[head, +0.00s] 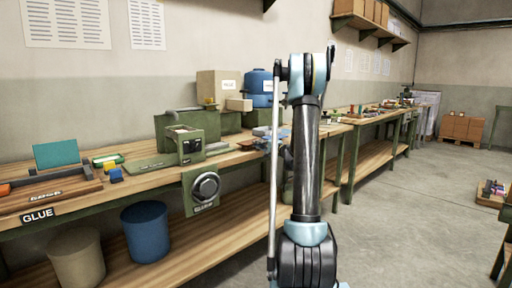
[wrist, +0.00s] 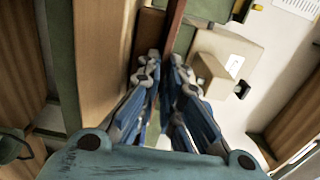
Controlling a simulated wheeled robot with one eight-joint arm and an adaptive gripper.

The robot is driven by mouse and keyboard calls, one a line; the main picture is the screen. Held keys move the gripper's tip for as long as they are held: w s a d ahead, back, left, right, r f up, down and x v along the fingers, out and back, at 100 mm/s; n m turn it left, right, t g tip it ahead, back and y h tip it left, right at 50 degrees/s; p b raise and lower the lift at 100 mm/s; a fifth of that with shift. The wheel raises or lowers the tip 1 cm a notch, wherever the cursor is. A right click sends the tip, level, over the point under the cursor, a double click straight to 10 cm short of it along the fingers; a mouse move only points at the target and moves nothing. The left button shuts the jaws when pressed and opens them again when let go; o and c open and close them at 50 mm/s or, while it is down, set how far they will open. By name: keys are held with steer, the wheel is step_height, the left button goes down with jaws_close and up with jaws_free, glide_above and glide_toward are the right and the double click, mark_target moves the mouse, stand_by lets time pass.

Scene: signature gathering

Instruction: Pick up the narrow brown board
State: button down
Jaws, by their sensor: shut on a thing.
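In the wrist view, a narrow dark brown board (wrist: 173,25) runs up from between the fingertips toward the top edge. My gripper (wrist: 165,62) is shut on its near end, with one blue-and-grey finger on each side. The board's lower part is hidden by the fingers. In the head view, my gripper is mostly hidden behind my upright arm, and I cannot make out the held board there.
A long wooden workbench (head: 228,160) runs along the wall. It carries a green machine (head: 190,135), a cardboard box (head: 218,85) and a blue container (head: 259,82). Two bins, beige (head: 77,258) and blue (head: 146,232), stand below.

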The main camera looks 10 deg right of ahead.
steer(key=shift+r, duration=0.1)
steer(key=shift+r, duration=1.2)
steer(key=s+d+r, duration=0.5)
steer(key=s+d, duration=0.3)
steer(key=s, duration=0.3)
steer(key=shift+s, duration=0.2)
